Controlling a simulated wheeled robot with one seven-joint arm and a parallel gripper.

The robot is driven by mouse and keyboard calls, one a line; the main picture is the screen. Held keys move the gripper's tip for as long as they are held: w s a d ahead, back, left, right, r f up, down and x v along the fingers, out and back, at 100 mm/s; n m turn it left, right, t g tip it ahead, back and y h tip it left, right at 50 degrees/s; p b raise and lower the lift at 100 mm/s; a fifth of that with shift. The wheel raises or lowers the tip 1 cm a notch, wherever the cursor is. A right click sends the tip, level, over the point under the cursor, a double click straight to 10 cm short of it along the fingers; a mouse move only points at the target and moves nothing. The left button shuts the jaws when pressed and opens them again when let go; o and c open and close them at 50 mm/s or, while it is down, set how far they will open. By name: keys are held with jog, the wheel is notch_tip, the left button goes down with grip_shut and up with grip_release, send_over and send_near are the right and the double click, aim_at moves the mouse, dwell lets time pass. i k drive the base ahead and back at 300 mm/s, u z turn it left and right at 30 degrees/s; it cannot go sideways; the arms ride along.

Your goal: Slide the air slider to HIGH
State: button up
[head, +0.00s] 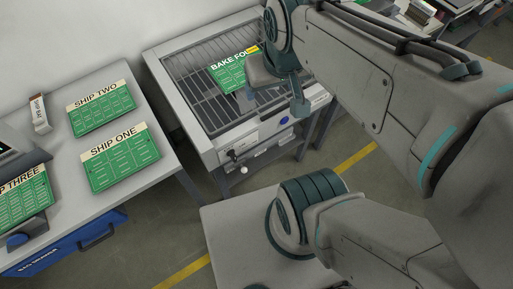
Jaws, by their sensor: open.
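A grey bench unit with a wire rack (184,92) stands at the centre of the head view. Its front panel (262,132) carries a blue round button (284,121), a dark knob (231,154) and a small white ball-ended handle (243,169). I cannot tell which of these parts is the air slider, and no HIGH mark is readable. My gripper (275,100) is open over the right part of the rack, next to a green board labelled BAKE FOUR (229,76). It hides part of the rack and panel. I cannot tell whether it touches anything.
Green boards SHIP TWO (102,112), SHIP ONE (121,162) and SHIP THREE (24,202) lie on the left table (88,205). A blue drawer (62,246) is below. Floor shows between the tables.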

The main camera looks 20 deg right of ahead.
aim_at(244, 169)
jog(key=z, duration=0.55)
jog(key=k, duration=1.05)
jog(key=u, duration=0.45)
